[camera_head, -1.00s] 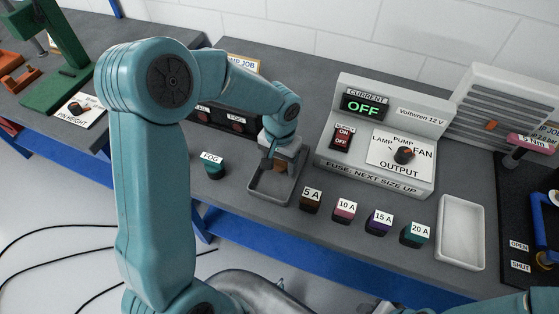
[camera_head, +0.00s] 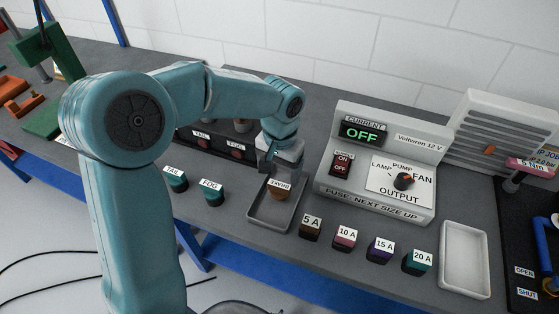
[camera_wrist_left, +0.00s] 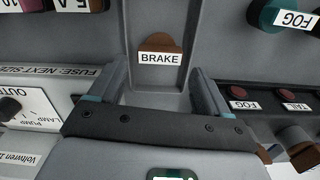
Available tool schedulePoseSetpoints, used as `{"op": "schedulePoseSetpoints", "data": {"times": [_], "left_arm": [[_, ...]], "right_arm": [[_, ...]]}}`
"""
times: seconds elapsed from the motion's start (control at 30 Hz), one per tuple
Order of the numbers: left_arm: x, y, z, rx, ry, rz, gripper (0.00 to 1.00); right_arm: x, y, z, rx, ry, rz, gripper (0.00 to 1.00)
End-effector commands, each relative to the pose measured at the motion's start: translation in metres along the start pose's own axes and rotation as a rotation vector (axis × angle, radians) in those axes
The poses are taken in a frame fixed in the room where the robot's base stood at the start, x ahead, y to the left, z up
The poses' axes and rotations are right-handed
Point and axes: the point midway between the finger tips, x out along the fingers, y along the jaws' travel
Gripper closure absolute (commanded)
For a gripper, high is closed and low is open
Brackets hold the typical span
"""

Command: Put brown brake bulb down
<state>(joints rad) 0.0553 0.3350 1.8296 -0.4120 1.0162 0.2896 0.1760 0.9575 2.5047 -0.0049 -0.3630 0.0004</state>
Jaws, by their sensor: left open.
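The brown brake bulb (camera_head: 277,195), with a white BRAKE label, stands in the small grey tray (camera_head: 265,215). In the left wrist view the brown bulb (camera_wrist_left: 160,42) sits between and just beyond the fingertips, with its label facing the camera. My left gripper (camera_head: 273,165) is at the tray's back end, close behind the bulb. In the left wrist view the two fingers of my left gripper (camera_wrist_left: 160,82) are spread apart with nothing between them. My right gripper is not in view.
The teal TAIL bulb (camera_head: 175,179) and FOG bulb (camera_head: 211,192) stand left of the tray. Several labelled fuses, from the 5 A fuse (camera_head: 310,228) onward, stand to its right. The power supply (camera_head: 380,165) reads OFF. An empty white tray (camera_head: 465,260) lies at the right.

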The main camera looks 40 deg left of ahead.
Motion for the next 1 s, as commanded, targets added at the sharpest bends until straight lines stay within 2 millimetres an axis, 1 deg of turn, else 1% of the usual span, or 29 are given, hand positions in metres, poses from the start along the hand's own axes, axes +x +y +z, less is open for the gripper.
{"op": "schedulePoseSetpoints", "data": {"times": [0.03,0.1,0.2,0.3,1.0], "left_arm": [[-0.011,0.0,-0.001,0.001,0.005,0.0,0.22],[-0.023,0.0,-0.001,0.001,0.004,0.0,0.22],[-0.035,0.0,0.0,0.001,0.002,0.001,0.22],[-0.041,0.0,0.0,0.001,-0.001,0.0,0.22],[-0.042,0.0,0.001,0.001,-0.001,0.0,0.22]], "right_arm": [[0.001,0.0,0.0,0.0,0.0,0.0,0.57],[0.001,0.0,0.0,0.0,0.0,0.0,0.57],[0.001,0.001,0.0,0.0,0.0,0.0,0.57],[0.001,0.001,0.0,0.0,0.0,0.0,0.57],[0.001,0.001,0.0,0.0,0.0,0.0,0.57]]}}
